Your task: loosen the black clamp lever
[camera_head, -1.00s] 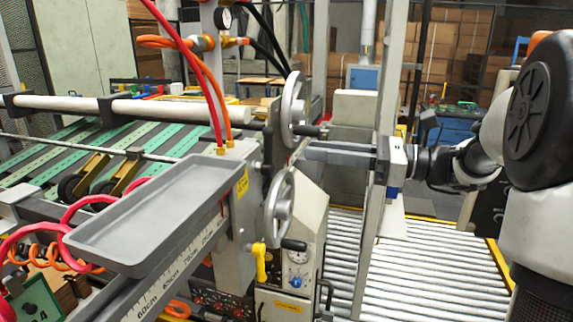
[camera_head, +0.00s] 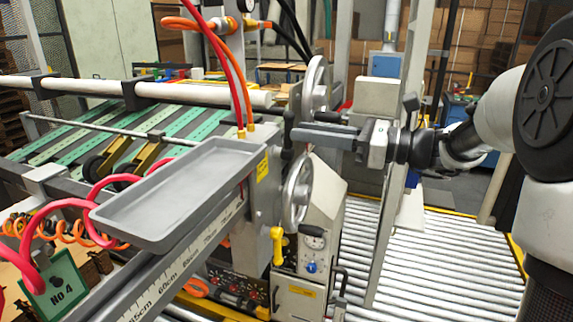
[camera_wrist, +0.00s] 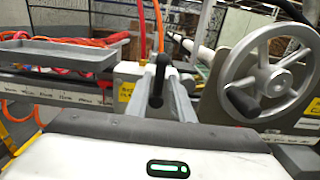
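The black clamp lever (camera_wrist: 158,82) stands upright in the middle of the wrist view, beside the yellow-labelled end plate of the machine. In the head view the lever (camera_head: 288,134) is a small dark shape at the machine's edge. My gripper (camera_wrist: 163,80) points at it with two grey fingers, one on each side of the lever. A gap shows between the fingers and the lever, so they look open around it. In the head view my gripper (camera_head: 296,134) reaches in from the right, its tips at the lever. Contact there is hard to judge.
A metal handwheel (camera_wrist: 270,78) with a black knob is close to the right of my fingers. A second handwheel (camera_head: 297,192) sits below my gripper. A grey tray (camera_head: 175,195) and red and orange hoses (camera_head: 232,75) lie to the left. A roller conveyor (camera_head: 450,255) runs below my arm.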

